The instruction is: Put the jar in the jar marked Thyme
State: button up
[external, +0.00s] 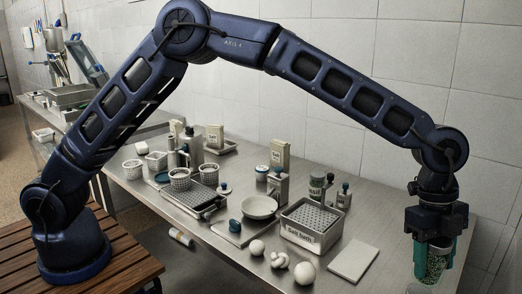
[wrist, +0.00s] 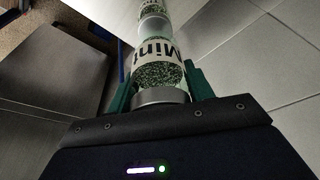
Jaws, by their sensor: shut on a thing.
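My gripper (external: 434,262) has green fingers and is shut on a jar (external: 433,268) at the far right of the external view. In the wrist view, the held jar (wrist: 160,74) shows green flakes, a grey metal lid and a white label reading "Mint". My gripper (wrist: 160,88) has a green finger on each side of it. A small jar with dark contents (external: 317,190) stands on the table near the wall. Its label is too small to read, and I see no readable "Thyme".
The metal table (external: 385,235) has free room at its right. A perforated basket with a "Salt" label (external: 298,238), a pale board (external: 353,261), a bowl (external: 260,207) and several white round objects (external: 304,273) lie left of my gripper. A tiled wall (external: 330,140) stands behind.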

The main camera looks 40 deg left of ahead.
aim_at(429, 274)
jog(key=shift+f, duration=1.9)
jog(key=shift+f, duration=0.1)
jog(key=o, duration=1.1)
